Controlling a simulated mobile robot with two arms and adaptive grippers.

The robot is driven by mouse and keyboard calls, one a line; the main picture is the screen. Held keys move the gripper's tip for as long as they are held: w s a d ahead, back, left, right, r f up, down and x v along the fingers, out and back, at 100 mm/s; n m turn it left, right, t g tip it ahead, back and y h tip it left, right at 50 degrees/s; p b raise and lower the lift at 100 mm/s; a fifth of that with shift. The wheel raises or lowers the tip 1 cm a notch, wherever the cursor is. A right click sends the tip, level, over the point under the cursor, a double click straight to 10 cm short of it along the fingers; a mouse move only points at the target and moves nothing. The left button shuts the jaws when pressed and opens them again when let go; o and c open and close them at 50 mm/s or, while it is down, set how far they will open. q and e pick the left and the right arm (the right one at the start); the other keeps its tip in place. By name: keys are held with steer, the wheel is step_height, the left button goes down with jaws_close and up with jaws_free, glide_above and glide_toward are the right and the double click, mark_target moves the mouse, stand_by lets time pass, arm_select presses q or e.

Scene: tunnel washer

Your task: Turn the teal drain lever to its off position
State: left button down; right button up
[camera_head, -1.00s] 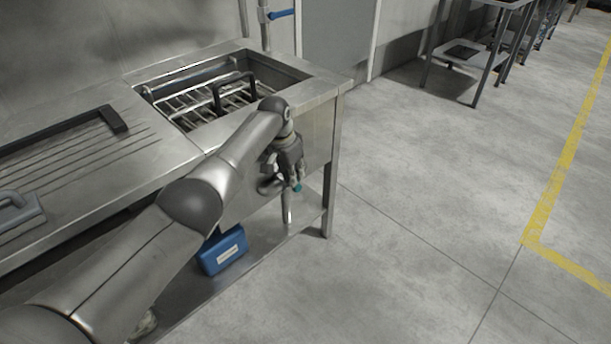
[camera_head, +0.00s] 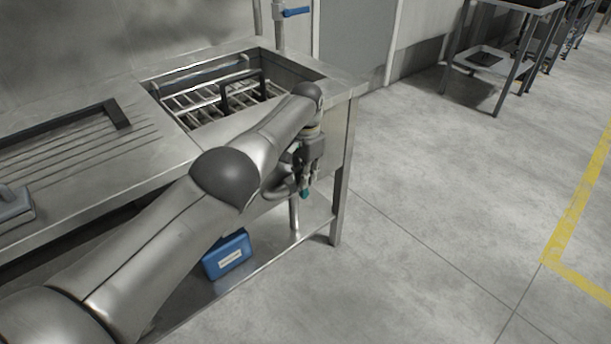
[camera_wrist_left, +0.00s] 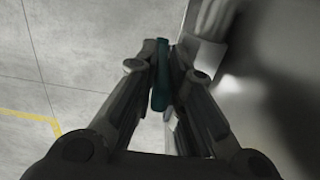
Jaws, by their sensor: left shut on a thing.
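The teal drain lever (camera_head: 305,193) shows as a small teal tip under the front of the sink unit, at the end of my left gripper (camera_head: 306,182). In the left wrist view the teal lever (camera_wrist_left: 160,88) stands between the two fingers of my left gripper (camera_wrist_left: 163,72), which are shut on it. The drain pipe (camera_head: 278,187) shows beside the gripper, partly hidden by my left arm. The rest of the lever and its pivot are hidden by the gripper. My right gripper is not in view.
A sink basin with a wire rack (camera_head: 220,100) lies behind my arm. A blue box (camera_head: 227,254) sits on the lower shelf (camera_head: 270,262). A table leg (camera_head: 341,200) stands just right of the gripper. The floor (camera_head: 430,220) to the right is clear.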

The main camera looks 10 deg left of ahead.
arm_select(q)
steer(key=c, duration=1.8)
jaws_free()
step_height(320, 180, up, 12)
steer(key=shift+w+d+f, duration=0.1)
